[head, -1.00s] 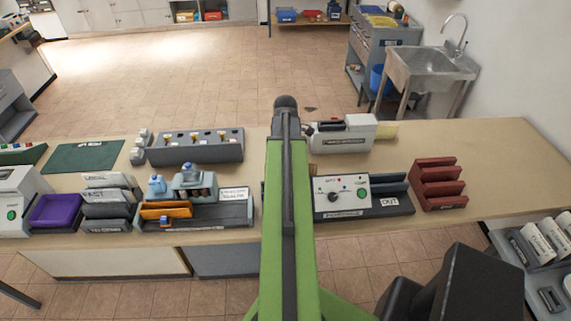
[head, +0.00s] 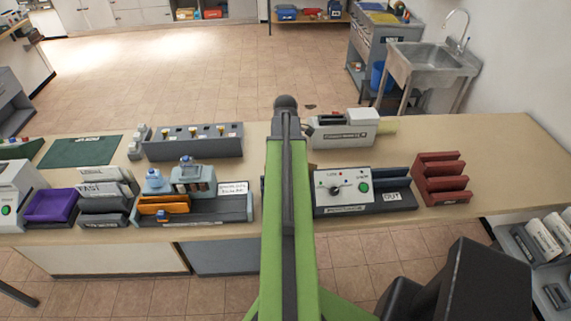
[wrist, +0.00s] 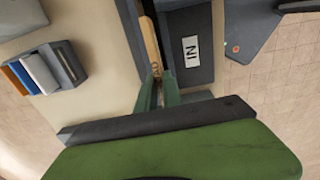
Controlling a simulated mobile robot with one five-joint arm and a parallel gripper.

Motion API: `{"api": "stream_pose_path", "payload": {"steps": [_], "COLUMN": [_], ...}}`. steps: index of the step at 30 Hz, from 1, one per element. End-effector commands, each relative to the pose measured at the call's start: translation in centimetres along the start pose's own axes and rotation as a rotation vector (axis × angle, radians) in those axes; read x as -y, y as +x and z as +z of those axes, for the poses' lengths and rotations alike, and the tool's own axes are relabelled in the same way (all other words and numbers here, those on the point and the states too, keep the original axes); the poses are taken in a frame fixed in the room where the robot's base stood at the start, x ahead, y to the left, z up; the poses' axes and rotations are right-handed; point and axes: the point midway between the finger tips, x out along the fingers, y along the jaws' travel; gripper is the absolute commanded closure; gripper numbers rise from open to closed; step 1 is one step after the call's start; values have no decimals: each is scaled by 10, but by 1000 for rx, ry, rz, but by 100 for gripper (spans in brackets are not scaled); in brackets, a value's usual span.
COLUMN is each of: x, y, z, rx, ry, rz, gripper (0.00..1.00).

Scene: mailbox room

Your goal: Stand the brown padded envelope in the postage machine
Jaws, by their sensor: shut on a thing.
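The postage machine (head: 342,188) stands at the front edge of the counter in the head view, with a knob panel and a dark OUT end on the right. Its dark IN end (wrist: 190,65) fills the upper middle of the wrist view. My gripper (wrist: 158,82) is shut on the brown padded envelope (wrist: 150,42), seen edge-on as a narrow tan strip. The envelope lies between the IN block and a thin dark wall on its left in that picture; I cannot tell how deep it sits. My arm hides the gripper and most of the machine's left end in the head view.
A red slotted rack (head: 441,180) stands right of the machine. A white-grey device (head: 343,128) stands behind it. An orange-fronted station (head: 163,205) and grey trays (head: 103,205) are to the left. The wrist view shows a grey holder (wrist: 45,72). Counter at the far right is clear.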

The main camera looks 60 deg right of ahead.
Motion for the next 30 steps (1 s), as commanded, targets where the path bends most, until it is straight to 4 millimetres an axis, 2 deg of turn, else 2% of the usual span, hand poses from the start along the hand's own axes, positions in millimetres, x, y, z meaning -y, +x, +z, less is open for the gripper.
{"api": "stream_pose_path", "payload": {"steps": [5, 16, 23, 24, 30], "x": [0, 0, 0, 0, 0], "y": [1, 30, 28, 28, 28], "z": [0, 0, 0, 0, 1], "rx": [0, 0, 0, 0, 0], "ry": [0, 0, 1, 1, 1], "rz": [0, 0, 0, 0, 0], "gripper": [100, 100, 100, 89, 64]}}
